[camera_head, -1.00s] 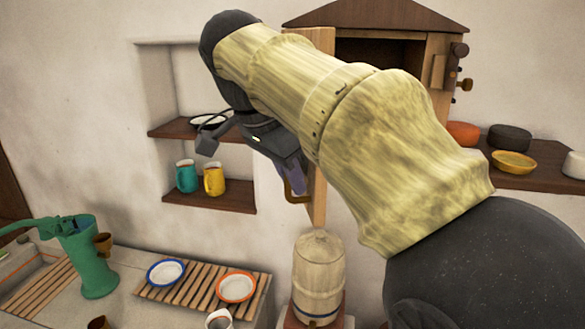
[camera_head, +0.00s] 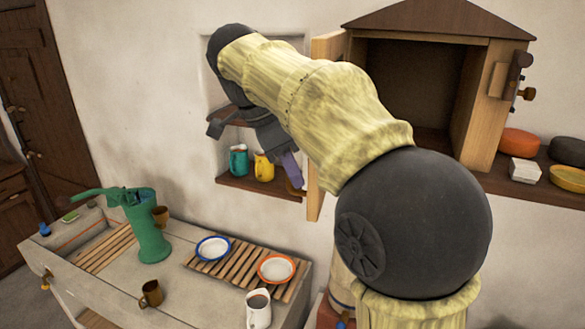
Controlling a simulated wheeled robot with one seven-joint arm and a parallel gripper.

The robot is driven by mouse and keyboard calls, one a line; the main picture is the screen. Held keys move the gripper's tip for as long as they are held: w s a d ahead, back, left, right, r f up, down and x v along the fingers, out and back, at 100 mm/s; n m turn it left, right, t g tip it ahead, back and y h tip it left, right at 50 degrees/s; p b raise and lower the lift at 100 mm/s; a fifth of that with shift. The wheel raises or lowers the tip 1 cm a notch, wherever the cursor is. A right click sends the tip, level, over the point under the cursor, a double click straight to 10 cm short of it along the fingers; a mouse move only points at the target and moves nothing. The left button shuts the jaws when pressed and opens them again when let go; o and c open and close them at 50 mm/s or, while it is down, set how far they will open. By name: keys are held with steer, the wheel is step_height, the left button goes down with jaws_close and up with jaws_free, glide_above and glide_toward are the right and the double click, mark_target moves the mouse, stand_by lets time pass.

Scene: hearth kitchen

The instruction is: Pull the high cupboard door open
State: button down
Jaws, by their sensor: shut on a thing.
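The high cupboard (camera_head: 412,95) hangs on the wall at the upper right, with a dark pitched top. Its wooden door (camera_head: 328,47) stands swung open at the cupboard's left side, seen nearly edge-on, and the dark inside shows. My arm covers much of the door and part of the grip, so the exact hold on the handle is partly hidden.
A wall niche with a shelf (camera_head: 245,186) holding teal and yellow jugs is left behind my gripper. Below are a sink counter with a green pump (camera_head: 146,225), plates (camera_head: 276,268) and cups. A shelf with bowls (camera_head: 520,142) is at the right.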

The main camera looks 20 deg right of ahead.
steer(key=c, duration=1.5)
jaws_free()
steer(key=shift+r, duration=0.1)
steer(key=p+v, duration=0.2)
steer(key=v, duration=0.5)
steer(key=shift+a+r, duration=0.15)
steer(key=shift+r, duration=0.05)
steer(key=shift+f, duration=0.1)
